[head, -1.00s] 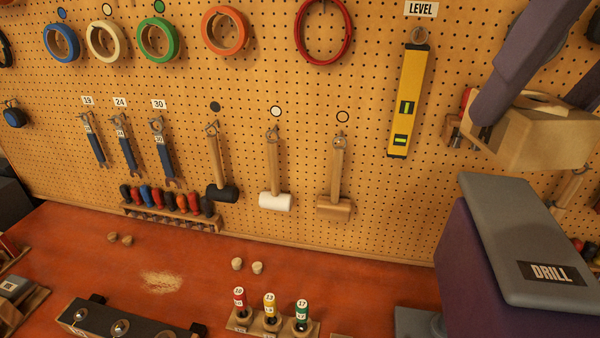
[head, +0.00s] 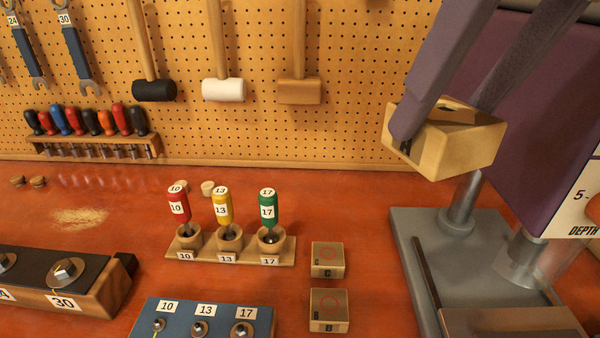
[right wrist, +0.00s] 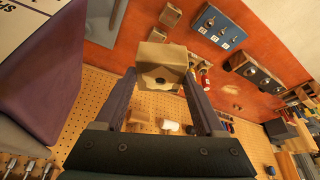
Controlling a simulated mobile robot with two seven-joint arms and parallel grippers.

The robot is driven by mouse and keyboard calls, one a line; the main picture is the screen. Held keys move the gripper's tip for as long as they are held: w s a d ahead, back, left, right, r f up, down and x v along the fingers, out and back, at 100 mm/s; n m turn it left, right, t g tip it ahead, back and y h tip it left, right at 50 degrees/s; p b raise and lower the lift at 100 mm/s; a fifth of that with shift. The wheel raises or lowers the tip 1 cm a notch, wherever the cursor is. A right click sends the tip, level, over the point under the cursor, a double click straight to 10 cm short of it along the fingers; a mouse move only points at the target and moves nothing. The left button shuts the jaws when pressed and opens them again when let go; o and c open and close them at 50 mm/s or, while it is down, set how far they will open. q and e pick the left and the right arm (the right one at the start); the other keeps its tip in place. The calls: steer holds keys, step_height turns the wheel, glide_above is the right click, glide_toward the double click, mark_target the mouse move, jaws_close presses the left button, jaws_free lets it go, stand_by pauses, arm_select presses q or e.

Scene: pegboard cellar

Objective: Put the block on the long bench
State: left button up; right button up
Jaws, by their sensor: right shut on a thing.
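My right gripper (head: 440,122) is shut on a pale wooden block (head: 455,148), held up in the air at the upper right of the head view, in front of the drill press. In the right wrist view the block (right wrist: 160,62) sits between the two fingers of the right gripper (right wrist: 160,84), with a dark wavy mark on its near face. The long bench (head: 110,195) has a red-orange top and runs below the pegboard. Two more wooden blocks, one lettered C (head: 327,261) and one lettered B (head: 329,311), stand on it. My left gripper is not in view.
The drill press base (head: 440,225) fills the right of the bench. A rack of three numbered drivers (head: 230,252), a blue numbered board (head: 205,315) and a bolt board (head: 60,285) stand in front. Bare bench lies behind the C block.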

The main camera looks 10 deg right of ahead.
steer(key=a+f+n+y+b, duration=0.1)
steer(key=a+f+n, duration=0.1)
steer(key=f, duration=0.7)
steer(key=s+a+f+n+g+y+b, duration=0.1)
steer(key=f+n, duration=0.3)
steer(key=f, duration=0.6)
steer(key=s+a+f+n+b, duration=0.1)
steer(key=a+f+n+b, duration=0.1)
steer(key=f, duration=0.8)
steer(key=shift+s+a+n+g+y+b, duration=0.1)
steer(key=shift+a+n+g+y+b, duration=0.25)
steer(key=shift+a, duration=0.25)
step_height(320, 180, down, 4)
steer(key=shift+r+b, duration=0.1)
steer(key=shift+b, duration=0.3)
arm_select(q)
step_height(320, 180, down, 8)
arm_select(e)
steer(key=shift+f, duration=0.2)
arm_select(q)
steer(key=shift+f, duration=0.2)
arm_select(e)
steer(key=shift+f, duration=0.15)
steer(key=o, duration=1.3)
steer(key=shift+o, duration=0.2)
